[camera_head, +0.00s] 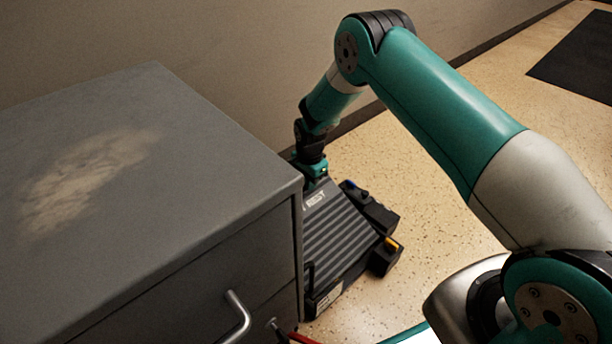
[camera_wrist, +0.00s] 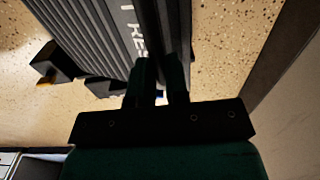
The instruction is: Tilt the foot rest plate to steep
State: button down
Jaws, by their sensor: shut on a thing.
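The foot rest plate (camera_head: 342,240) is a dark grey ribbed plate with white lettering at its far end. It slopes on the floor beside the cabinet, which hides part of its left side. My gripper (camera_head: 316,184) is at the plate's far edge, near the lettering; its fingertips are hard to make out there. In the wrist view, the two dark fingers of my gripper (camera_wrist: 158,75) are shut on the edge of the ribbed plate (camera_wrist: 92,30), beside the lettering. The exact contact is in shadow.
A grey metal cabinet (camera_head: 150,190) with a drawer handle (camera_head: 238,316) stands close on the left. Black blocks, one with a blue part (camera_head: 352,187) and one with a yellow part (camera_head: 392,243), sit at the plate's right. The wall is behind. Speckled floor is open at right, with a black mat (camera_head: 580,55).

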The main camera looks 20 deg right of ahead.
jog(key=shift+s+d+f, duration=0.15)
jog(key=shift+s+d, duration=0.15)
jog(key=shift+s, duration=0.05)
jog(key=c, duration=1.1)
grip_release()
jog(key=shift+w+a, duration=0.1)
jog(key=shift+r, duration=0.25)
notch_tip(320, 180, up, 17)
jog(key=p, duration=0.8)
